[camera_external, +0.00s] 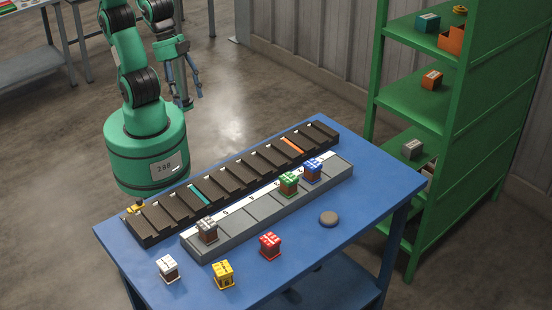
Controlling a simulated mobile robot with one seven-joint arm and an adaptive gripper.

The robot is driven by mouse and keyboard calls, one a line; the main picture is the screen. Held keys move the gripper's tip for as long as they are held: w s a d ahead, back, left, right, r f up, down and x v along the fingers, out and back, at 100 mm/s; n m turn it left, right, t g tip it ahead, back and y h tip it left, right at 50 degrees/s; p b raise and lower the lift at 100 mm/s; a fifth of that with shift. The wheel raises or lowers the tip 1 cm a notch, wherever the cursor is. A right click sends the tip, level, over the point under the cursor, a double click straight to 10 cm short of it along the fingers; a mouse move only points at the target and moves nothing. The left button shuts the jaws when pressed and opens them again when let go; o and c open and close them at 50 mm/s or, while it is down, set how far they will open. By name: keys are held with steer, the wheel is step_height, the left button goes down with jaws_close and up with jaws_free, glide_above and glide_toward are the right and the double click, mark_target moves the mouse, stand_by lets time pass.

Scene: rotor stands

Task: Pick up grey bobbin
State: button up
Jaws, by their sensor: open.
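The grey bobbin (207,231), with a grey top and a brown body, sits at the near left end of the long grey rack (262,222) on the blue table. My gripper (192,96) is open and empty. It hangs beside my arm behind the table, well apart from the bobbin. The fingertips look small in this view.
A green bobbin (289,183) and a blue bobbin (312,171) sit on the rack. A dark slotted rack (150,226) lies behind. Green shelves (410,180) stand right.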

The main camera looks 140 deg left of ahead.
steer(key=w+d+f+m+g+p, duration=0.1)
steer(key=w+d+f+m+p, duration=0.2)
steer(key=w, duration=0.5)
steer(key=m+g+y+p, duration=0.1)
steer(key=m+g+p, duration=0.2)
steer(key=m, duration=0.8)
glide_above(206, 224)
steer(key=d, duration=0.2)
step_height(206, 224, down, 16)
steer(key=shift+a, duration=0.2)
steer(key=shift+a+f+b, duration=0.15)
steer(key=shift+a+f, duration=0.05)
steer(key=shift+f, duration=1.2)
steer(key=shift+a+f+b, duration=0.15)
steer(key=shift+f+b, duration=0.05)
steer(key=shift+f, duration=1.15)
steer(key=shift+a+f+b, duration=0.15)
steer(key=shift+a+f, duration=0.05)
steer(key=shift+f, duration=1.2)
steer(key=shift+a+f, duration=0.2)
steer(key=shift+f, duration=1.1)
steer(key=shift+a+f, duration=0.2)
steer(key=shift+f, duration=1.1)
